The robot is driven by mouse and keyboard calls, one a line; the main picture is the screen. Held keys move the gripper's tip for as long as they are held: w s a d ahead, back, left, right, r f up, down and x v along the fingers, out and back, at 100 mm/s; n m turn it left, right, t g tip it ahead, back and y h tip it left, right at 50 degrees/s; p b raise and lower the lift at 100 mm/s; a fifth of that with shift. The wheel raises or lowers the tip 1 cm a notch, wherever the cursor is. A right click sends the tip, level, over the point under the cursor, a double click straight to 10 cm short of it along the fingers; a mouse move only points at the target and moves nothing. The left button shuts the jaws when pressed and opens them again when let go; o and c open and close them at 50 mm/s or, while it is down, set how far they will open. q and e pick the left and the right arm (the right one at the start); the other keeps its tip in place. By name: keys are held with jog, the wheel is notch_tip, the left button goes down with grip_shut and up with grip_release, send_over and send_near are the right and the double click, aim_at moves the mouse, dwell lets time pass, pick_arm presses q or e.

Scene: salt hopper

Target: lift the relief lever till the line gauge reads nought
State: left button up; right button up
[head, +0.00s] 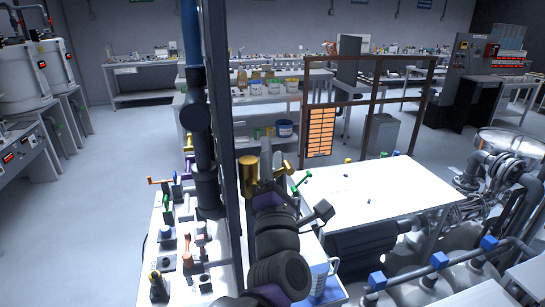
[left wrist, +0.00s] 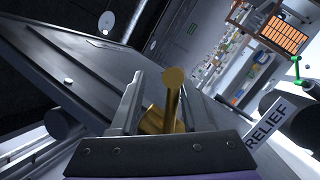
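In the left wrist view a brass lever with a round end (left wrist: 173,77) stands up between the fingers of my left gripper (left wrist: 156,100); more brass lies lower between them. A white label reading RELIEF (left wrist: 268,125) is to the right. In the head view my left gripper (head: 270,152) is at the brass parts (head: 249,169), beside a tall dark panel seen edge-on. The fingers lie close about the brass, but whether they press on it I cannot tell. No gauge reading is legible. My right gripper is not in view.
A white table (head: 385,195) stands right of my left arm, with small green and blue pieces on it. A narrow bench (head: 205,275) with coloured levers lies left of the dark panel (head: 222,110). Pipes with blue blocks (head: 440,260) run at the lower right. Open floor (head: 110,190) lies at the left.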

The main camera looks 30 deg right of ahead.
pick_arm(q)
jog(key=shift+s+d, duration=0.1)
jog(key=b+v, duration=0.1)
jog(key=v, duration=0.9)
jog(key=shift+s+a+f+b, duration=0.15)
jog(key=shift+s+a+b, duration=0.1)
jog(key=shift+a+b, duration=0.05)
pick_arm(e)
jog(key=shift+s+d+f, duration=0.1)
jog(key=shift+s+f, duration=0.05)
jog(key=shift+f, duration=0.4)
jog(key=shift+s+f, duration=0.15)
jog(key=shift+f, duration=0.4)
